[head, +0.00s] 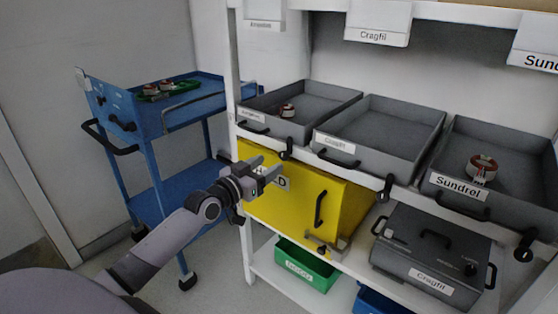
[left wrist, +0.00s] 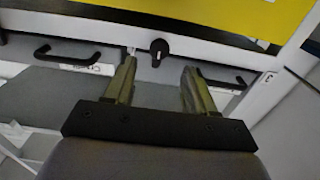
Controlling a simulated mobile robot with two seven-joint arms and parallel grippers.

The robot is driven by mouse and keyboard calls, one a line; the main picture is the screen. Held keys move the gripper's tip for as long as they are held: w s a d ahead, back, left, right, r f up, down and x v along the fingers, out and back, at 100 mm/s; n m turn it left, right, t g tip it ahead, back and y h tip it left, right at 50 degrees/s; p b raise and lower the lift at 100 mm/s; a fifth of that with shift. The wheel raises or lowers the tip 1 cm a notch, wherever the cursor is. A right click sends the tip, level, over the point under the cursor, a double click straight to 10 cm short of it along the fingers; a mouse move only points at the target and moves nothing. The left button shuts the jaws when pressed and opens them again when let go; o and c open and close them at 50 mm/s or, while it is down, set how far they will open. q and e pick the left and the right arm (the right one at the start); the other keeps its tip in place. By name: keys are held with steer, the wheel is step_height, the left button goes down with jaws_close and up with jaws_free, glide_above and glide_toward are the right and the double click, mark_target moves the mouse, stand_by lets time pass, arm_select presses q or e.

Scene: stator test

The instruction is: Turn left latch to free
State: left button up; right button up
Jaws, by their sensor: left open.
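The left latch (head: 286,149) is a small black knob on the white shelf edge, between the left grey tray and the middle one. In the left wrist view the latch (left wrist: 158,47) shows ahead of the fingertips, roughly centred between them and apart from them. Its short lever is too small to read its turn surely. My left gripper (head: 270,168) is open and empty, in front of the yellow box's upper edge, just below and left of the latch. It also shows in the left wrist view (left wrist: 160,75). My right gripper is not in view.
Two more black latches (head: 384,190) (head: 524,246) sit further right along the edge. Tray handles (left wrist: 225,80) (left wrist: 68,58) flank the latch. The yellow box (head: 350,205) stands below. A blue cart (head: 160,200) is at the left, with open floor between it and the shelf.

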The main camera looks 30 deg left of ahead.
mark_target(282, 156)
arm_select(q)
steer(key=shift+w+d+b, duration=0.15)
steer(key=shift+w+b, duration=0.05)
steer(key=shift+w, duration=1.1)
steer(key=shift+w+d+b, duration=0.1)
steer(key=shift+w+b, duration=0.1)
steer(key=shift+w, duration=1.05)
steer(key=c, duration=1)
